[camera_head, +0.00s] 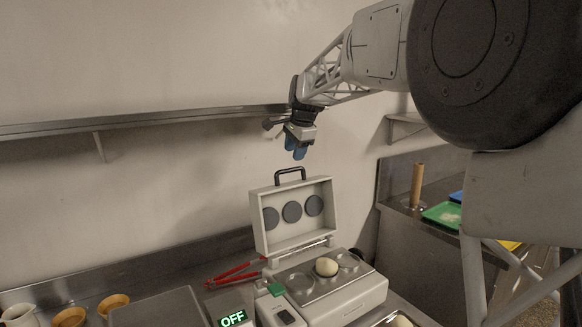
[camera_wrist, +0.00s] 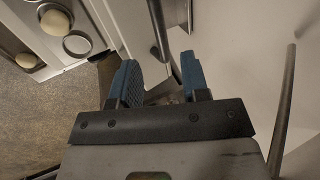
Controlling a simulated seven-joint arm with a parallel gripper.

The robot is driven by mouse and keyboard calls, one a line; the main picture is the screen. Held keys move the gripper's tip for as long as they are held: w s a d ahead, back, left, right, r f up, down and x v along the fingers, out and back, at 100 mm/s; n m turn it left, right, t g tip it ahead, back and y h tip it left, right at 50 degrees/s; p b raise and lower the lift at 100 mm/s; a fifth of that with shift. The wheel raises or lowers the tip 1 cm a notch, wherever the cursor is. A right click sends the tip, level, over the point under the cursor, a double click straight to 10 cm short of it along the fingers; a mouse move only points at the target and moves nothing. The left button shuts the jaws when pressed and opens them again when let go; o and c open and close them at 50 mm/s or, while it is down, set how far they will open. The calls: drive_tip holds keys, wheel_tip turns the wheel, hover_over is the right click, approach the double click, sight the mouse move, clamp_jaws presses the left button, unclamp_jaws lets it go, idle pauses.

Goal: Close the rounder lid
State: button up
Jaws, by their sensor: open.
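The rounder's base (camera_head: 350,302) stands on the counter with one dough ball (camera_head: 327,266) in the middle one of its three round wells. Its lid (camera_head: 262,236) stands open, nearly upright, with three dark discs on the inner face and a dark handle (camera_head: 289,170) on its top edge. My gripper (camera_head: 296,155) is open, blue fingers down, just above the handle and apart from it. In the wrist view the dark handle (camera_wrist: 158,28) lies ahead of and between the fingertips (camera_wrist: 160,70). That view shows the dough ball (camera_wrist: 55,21) at upper left.
A steel shelf (camera_head: 150,122) runs along the wall behind my gripper. Red tongs (camera_head: 235,274) lie left of the rounder. A scale reading OFF (camera_head: 233,319) and small bowls (camera_head: 114,302) are further left. Another dough ball (camera_wrist: 26,61) sits in a tray at front.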

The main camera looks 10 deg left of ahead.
sight(291, 171)
drive_tip(key=shift+x, duration=3.1)
clamp_jaws()
